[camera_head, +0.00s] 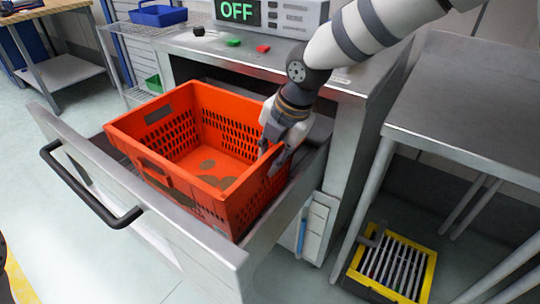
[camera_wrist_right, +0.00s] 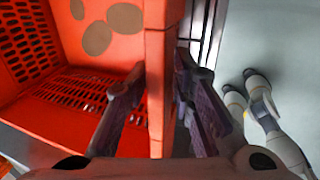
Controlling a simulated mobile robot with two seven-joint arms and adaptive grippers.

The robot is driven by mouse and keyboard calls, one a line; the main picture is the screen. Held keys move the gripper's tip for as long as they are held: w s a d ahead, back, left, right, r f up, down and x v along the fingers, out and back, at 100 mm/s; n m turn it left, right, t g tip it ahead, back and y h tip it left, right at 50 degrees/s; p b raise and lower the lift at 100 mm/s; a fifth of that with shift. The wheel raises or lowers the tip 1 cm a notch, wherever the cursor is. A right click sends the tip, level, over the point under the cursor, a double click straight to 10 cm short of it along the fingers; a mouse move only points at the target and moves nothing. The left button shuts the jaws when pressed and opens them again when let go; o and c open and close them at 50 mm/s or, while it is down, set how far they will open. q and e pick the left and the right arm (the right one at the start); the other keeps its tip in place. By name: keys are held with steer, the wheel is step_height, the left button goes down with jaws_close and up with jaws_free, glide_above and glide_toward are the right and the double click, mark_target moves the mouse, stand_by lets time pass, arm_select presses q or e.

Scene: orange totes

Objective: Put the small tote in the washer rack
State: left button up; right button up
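The small orange tote (camera_head: 150,125) has slotted walls and brown patches on its floor. It sits inside the pulled-out metal drawer rack (camera_head: 190,245) of the washer, slightly askew, with its rim above the drawer's sides. I cannot tell whether its bottom rests fully on the rack. My right gripper (camera_head: 275,145) is at the tote's right wall. In the right wrist view, the gripper (camera_wrist_right: 160,80) straddles the tote wall (camera_wrist_right: 160,40), one finger inside and one outside, with both tips against it. My left gripper is not in view.
The washer's control box (camera_head: 270,14) reads OFF, with green and red buttons (camera_head: 263,49) below it. A steel table (camera_head: 470,100) stands at right, with a yellow-framed grate (camera_head: 395,265) on the floor beneath. A blue bin (camera_head: 158,15) is on a shelf at back left.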

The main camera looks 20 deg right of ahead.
steer(key=shift+o, duration=0.4)
steer(key=shift+r, duration=0.15)
